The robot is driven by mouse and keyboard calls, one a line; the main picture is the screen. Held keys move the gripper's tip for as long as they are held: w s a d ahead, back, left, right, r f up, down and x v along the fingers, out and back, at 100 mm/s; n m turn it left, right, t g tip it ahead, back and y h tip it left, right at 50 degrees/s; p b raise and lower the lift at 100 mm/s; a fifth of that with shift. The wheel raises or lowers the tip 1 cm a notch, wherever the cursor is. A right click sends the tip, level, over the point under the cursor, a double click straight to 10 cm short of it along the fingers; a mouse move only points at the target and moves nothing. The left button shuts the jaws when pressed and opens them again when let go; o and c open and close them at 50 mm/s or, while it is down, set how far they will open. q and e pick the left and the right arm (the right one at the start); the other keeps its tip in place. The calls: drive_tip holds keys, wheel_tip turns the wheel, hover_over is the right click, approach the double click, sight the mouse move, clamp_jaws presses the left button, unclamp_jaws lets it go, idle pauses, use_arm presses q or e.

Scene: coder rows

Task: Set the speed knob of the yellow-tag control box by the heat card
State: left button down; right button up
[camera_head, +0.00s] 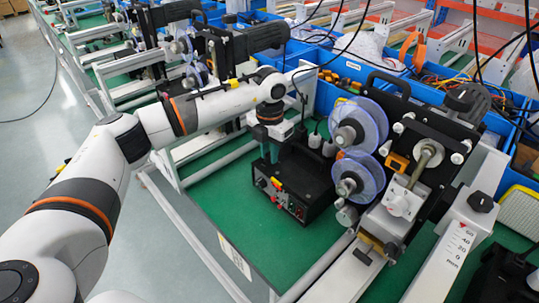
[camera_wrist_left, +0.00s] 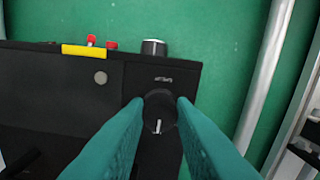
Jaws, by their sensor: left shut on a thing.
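The black control box (camera_head: 312,180) stands on the green table below my left gripper (camera_head: 270,152). In the left wrist view its top shows a yellow tag (camera_wrist_left: 83,51) on the edge and a round black speed knob (camera_wrist_left: 160,112). The knob's white pointer line faces the bottom of that picture. The teal fingers of my left gripper (camera_wrist_left: 160,104) are shut on the knob, one on each side. The fingers hide parts of the box top, and small print shows just above the knob. I cannot make out a heat card. My right gripper is not in view.
A coding machine with two clear blue reels (camera_head: 362,122) stands close to the right of the box. Blue bins (camera_head: 340,70) with cables line the back. A white metal rail (camera_head: 215,160) runs left of the box. Some green table is bare in front (camera_head: 250,235).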

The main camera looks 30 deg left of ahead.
use_arm(q)
drive_tip(key=m+b, duration=0.2)
drive_tip(key=m, duration=0.4)
drive_tip(key=m+b, duration=0.1)
drive_tip(key=m, duration=0.4)
drive_tip(key=shift+m, duration=0.4)
drive_tip(key=shift+b, duration=0.3)
drive_tip(key=c, duration=1.2)
unclamp_jaws()
wheel_tip(320, 180, up, 12)
drive_tip(key=b, duration=0.1)
